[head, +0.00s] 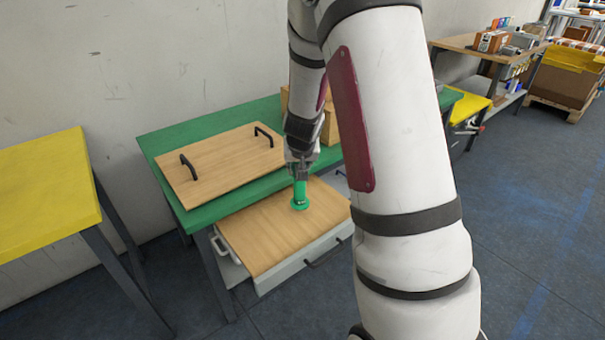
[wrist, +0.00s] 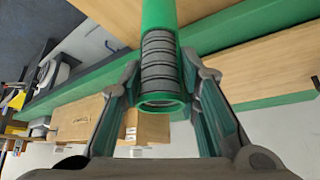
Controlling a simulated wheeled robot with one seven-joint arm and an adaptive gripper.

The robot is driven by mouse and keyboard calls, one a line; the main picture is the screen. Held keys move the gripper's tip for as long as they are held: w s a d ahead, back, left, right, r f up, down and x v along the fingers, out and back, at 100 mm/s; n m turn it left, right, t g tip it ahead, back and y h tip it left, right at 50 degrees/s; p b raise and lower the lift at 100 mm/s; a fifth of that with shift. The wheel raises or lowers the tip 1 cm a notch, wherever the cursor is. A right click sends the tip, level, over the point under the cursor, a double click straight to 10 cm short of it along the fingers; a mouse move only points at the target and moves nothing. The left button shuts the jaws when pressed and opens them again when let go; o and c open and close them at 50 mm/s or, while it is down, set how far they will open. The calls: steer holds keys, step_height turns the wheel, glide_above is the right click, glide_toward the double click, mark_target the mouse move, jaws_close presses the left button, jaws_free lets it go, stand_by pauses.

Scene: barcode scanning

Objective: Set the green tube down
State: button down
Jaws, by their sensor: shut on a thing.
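The green tube (head: 300,193) is upright beneath my gripper (head: 299,170) in the head view. Its wider lower end is at the wooden surface (head: 270,235) of the lower pull-out unit, and I cannot tell whether it touches. In the wrist view the green tube (wrist: 159,14) has a dark ribbed section and an open green rim towards me. My gripper (wrist: 164,75) is shut on it, with a finger on each side.
A green table (head: 168,140) stands behind and above, bearing a wooden board with two black handles (head: 222,160) and a cardboard box (head: 330,128). A yellow table (head: 45,190) stands at left. The wooden surface around the tube is clear.

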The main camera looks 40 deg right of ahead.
steer(key=shift+w+d+f+b, duration=0.25)
steer(key=shift+d+f, duration=0.15)
steer(key=shift+f, duration=0.2)
steer(key=shift+w+d+f+b, duration=0.15)
steer(key=shift+d+f+b, duration=0.1)
steer(key=shift+d+f, duration=0.3)
steer(key=shift+w+d+f+b, duration=0.2)
steer(key=shift+d+f+b, duration=0.1)
steer(key=shift+f, duration=0.5)
steer(key=c, duration=1.2)
jaws_free()
